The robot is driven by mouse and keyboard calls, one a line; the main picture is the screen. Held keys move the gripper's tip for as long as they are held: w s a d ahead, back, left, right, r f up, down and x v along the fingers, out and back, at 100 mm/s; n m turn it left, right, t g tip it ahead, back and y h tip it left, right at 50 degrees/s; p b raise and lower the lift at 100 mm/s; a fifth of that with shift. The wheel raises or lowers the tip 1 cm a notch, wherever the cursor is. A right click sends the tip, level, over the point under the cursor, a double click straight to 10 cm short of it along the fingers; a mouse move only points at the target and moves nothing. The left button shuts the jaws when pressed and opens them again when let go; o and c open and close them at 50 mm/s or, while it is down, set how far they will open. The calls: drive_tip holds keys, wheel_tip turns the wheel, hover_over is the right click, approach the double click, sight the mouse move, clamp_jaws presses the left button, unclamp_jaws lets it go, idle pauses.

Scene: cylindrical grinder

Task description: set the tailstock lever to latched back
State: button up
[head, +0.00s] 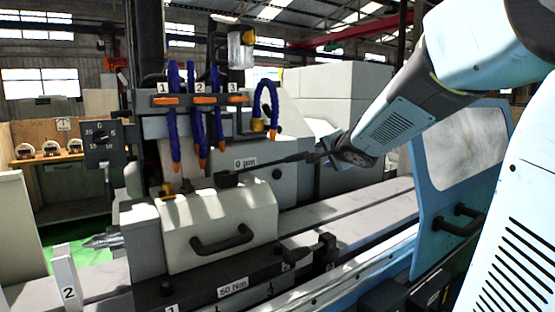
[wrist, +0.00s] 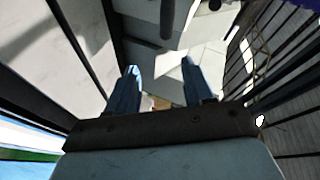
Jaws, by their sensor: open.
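The tailstock (head: 215,225) is a pale housing with a black front handle (head: 222,240) and a pointed centre (head: 103,241) on its left. A long dark rod with a block-shaped end (head: 228,179) slants above its top right; I cannot tell if this is the tailstock lever. A dark cylindrical bar (wrist: 167,18) lies beyond the fingertips.
Blue coolant hoses (head: 191,110) with orange tips hang above the tailstock. A blue door with a window (head: 460,160) and a black handle (head: 455,222) stands at the right. The grey table bed (head: 365,212) is clear between tailstock and door.

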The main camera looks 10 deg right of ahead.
sight(299, 158)
drive_tip(key=w+a+f, duration=0.1)
drive_tip(key=w, duration=0.4)
drive_tip(key=w+a+f+m+y, duration=0.1)
drive_tip(key=w+f, duration=0.1)
drive_tip(key=w, duration=0.3)
drive_tip(key=w+a+f+y, duration=0.1)
drive_tip(key=w+a+f, duration=0.1)
drive_tip(key=w, duration=0.3)
drive_tip(key=shift+w, duration=0.4)
clamp_jaws()
idle(0.4)
